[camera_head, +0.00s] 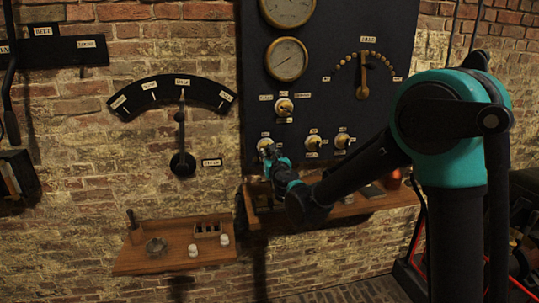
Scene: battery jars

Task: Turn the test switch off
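The dark panel (258,60) on the brick wall carries several small round brass switches with tiny labels. One switch (284,106) sits higher up. Below it are a left switch (265,144), a middle switch (314,142) and a right switch (342,140). The labels are too small to read, so I cannot tell which is the test switch or how it is set. My gripper (269,152) is at the lower left switch, just below it and partly over it. I cannot tell whether it touches. The fingers are too small and dark to show whether they are open.
Two gauges (286,58) and a dial with a pointer (363,78) are higher on the panel. A large lever (181,130) with an arc scale is on the wall to the left. A wooden shelf (150,265) with small items juts out below; another shelf (375,207) runs under the panel.

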